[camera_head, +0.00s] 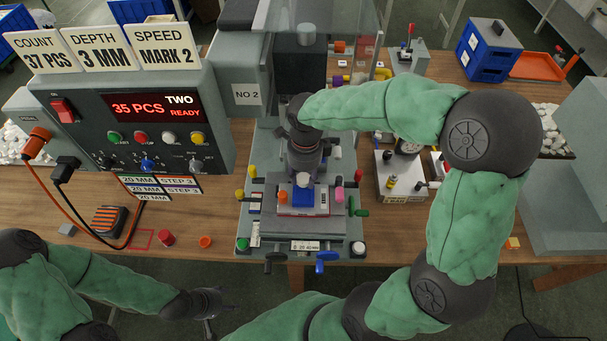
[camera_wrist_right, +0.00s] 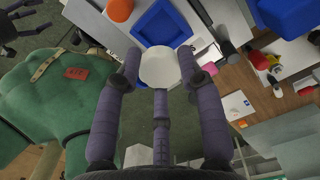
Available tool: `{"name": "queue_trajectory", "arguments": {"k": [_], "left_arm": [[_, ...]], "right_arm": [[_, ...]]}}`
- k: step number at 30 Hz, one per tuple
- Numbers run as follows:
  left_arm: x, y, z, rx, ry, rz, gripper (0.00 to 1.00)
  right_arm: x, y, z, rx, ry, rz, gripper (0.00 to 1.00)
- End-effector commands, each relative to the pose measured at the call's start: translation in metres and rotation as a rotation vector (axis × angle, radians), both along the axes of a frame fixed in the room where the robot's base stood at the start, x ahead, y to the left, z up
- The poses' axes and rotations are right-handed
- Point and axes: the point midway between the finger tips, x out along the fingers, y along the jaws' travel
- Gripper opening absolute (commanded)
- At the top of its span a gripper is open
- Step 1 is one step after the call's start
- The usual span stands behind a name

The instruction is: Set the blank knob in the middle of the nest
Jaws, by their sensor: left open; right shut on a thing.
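The blank knob, white and round (camera_wrist_right: 158,68), sits between the fingertips of my right gripper (camera_wrist_right: 160,74) in the right wrist view. My right gripper (camera_head: 304,172) is shut on it and points down over the pad printer, with the knob (camera_head: 303,180) just below its fingers. The blue nest (camera_head: 303,198) is on the printer's bed, right by the knob; in the wrist view the nest (camera_wrist_right: 166,22) appears just beyond it, empty where it shows. I cannot tell whether knob and nest touch. My left gripper (camera_head: 212,306) is open and empty, in front of the table's edge.
An orange piece (camera_head: 283,196) sits left of the nest and a pink one (camera_head: 339,195) right of it. Several coloured knobs edge the printer bed. The control box (camera_head: 130,120) stands at left, with cables in front.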

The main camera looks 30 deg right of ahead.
Motion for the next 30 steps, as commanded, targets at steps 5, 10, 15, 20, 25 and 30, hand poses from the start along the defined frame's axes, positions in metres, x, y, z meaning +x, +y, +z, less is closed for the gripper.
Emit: {"name": "queue_trajectory", "arguments": {"k": [5,10,15,20,25,30], "left_arm": [[0.0,0.0,-0.003,0.0,-0.001,0.0,0.57],[0.0,0.0,-0.011,0.0,-0.001,0.0,0.57],[0.001,0.0,-0.022,0.0,-0.001,0.0,0.57],[0.0,0.0,-0.034,0.0,-0.001,0.0,0.57],[0.0,0.0,-0.042,0.0,-0.001,0.0,0.57],[0.0,0.0,-0.044,0.0,-0.001,0.0,0.57]], "right_arm": [[0.0,0.0,-0.002,-0.006,0.003,0.002,0.23],[0.0,0.0,-0.012,-0.006,0.003,0.002,0.23],[0.0,0.0,-0.026,-0.007,0.003,0.003,0.23],[0.0,0.0,-0.039,-0.006,0.003,0.002,0.23],[0.0,0.0,-0.05,-0.007,0.003,0.003,0.23],[0.0,0.0,-0.053,-0.006,0.002,0.003,0.23]]}}
